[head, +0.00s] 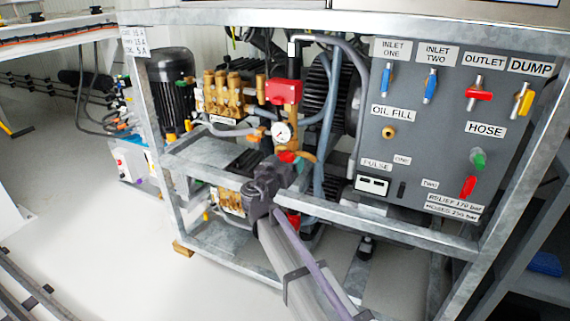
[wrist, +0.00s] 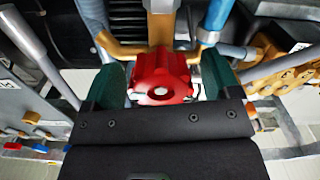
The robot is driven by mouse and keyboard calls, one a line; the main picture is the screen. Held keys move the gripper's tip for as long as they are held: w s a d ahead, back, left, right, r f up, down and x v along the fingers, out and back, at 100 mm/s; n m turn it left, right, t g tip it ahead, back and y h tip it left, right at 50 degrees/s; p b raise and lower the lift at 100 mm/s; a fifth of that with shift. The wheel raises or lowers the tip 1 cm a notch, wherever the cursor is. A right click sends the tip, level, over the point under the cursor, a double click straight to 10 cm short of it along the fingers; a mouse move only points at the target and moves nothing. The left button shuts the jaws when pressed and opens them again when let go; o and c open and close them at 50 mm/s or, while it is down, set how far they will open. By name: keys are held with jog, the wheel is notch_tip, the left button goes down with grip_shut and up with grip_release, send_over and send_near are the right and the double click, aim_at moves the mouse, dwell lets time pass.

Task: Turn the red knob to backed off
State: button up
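The red knob (wrist: 160,76) is lobed with a pale centre and sits in the middle of the wrist view, below a brass pipe fitting. My gripper (wrist: 163,82) is open, with one green finger on each side of the knob. A narrow gap shows on the right; contact on the left cannot be told. In the head view, my gripper (head: 283,168) reaches into the pump frame. A small red part, likely the same knob (head: 287,157), shows at its tip, just below the pressure gauge (head: 282,132). The fingers are mostly hidden there.
A red block (head: 284,92) sits above the gauge. The galvanised frame rail (head: 375,222) runs close to my arm. A grey panel (head: 430,140) with blue, red, yellow and green handles stands to the right. Hoses and brass pump heads (head: 222,95) crowd the area.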

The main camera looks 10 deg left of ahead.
jog(key=c, duration=0.8)
jog(key=shift+n, duration=0.4)
jog(key=n, duration=0.4)
jog(key=shift+d, duration=0.1)
jog(key=n, duration=0.4)
jog(key=shift+s+r+n, duration=0.1)
jog(key=shift+r+n, duration=0.05)
jog(key=shift+n, duration=0.25)
jog(key=n, duration=0.4)
jog(key=shift+r+n+p, duration=0.15)
jog(key=shift+n+p, duration=0.15)
jog(key=shift+n, duration=1.9)
